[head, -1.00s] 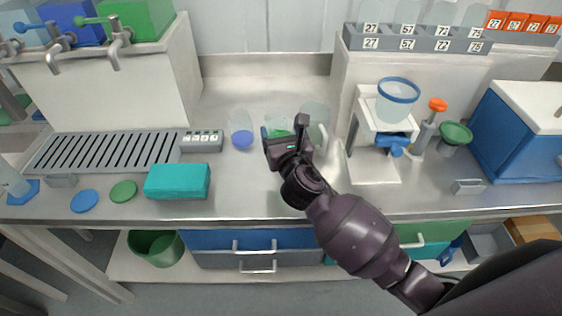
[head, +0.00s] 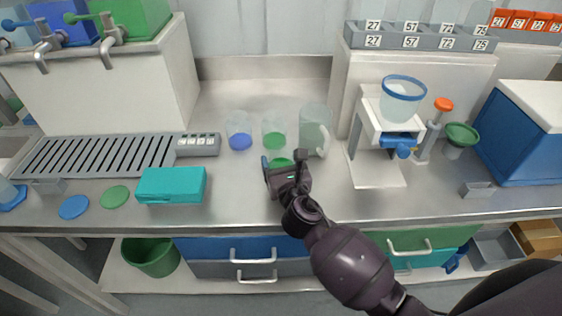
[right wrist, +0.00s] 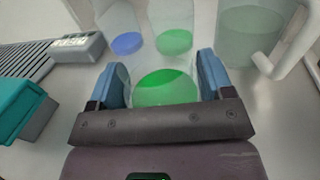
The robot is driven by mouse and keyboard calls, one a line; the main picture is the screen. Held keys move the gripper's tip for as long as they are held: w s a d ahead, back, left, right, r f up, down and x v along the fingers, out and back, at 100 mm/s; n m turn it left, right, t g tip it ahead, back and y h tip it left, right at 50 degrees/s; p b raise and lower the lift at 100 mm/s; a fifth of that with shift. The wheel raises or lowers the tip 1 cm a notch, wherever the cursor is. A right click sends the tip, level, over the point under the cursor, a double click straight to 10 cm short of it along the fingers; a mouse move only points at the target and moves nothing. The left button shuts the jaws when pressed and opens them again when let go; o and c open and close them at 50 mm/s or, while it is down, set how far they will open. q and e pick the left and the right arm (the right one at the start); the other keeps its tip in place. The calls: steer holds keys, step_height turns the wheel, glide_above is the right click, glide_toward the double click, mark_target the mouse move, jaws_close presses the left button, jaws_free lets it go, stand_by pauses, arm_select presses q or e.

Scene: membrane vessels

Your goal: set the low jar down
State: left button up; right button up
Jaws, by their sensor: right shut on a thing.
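The low jar (right wrist: 165,88) is clear with green contents and sits between the two blue fingers of my right gripper (right wrist: 165,80) in the right wrist view. In the head view my right gripper (head: 279,170) is over the front part of the bench, and only a little of the jar's green (head: 281,162) shows past it. The gripper is shut on the jar. The jar looks roughly upright. I cannot tell whether its base touches the bench top, as the gripper hides it. My left gripper is not in view.
Behind the held jar stand a clear jar with blue (head: 240,138), a clear jar with green (head: 274,136) and a handled jug (head: 315,130). A teal box (head: 172,185) lies left, a white stand (head: 376,172) right. Bare bench top (head: 235,185) lies between box and gripper.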

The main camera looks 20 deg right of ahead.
steer(key=shift+f, duration=0.2)
steer(key=o, duration=0.9)
steer(key=shift+o, duration=1)
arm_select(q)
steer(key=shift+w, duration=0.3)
arm_select(e)
steer(key=shift+r, duration=0.1)
steer(key=shift+r, duration=0.15)
steer(key=s, duration=1)
steer(key=shift+s+a, duration=0.2)
steer(key=shift+a, duration=0.1)
steer(key=shift+s, duration=0.65)
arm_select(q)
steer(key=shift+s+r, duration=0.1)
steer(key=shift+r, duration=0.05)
arm_select(e)
steer(key=shift+s, duration=0.15)
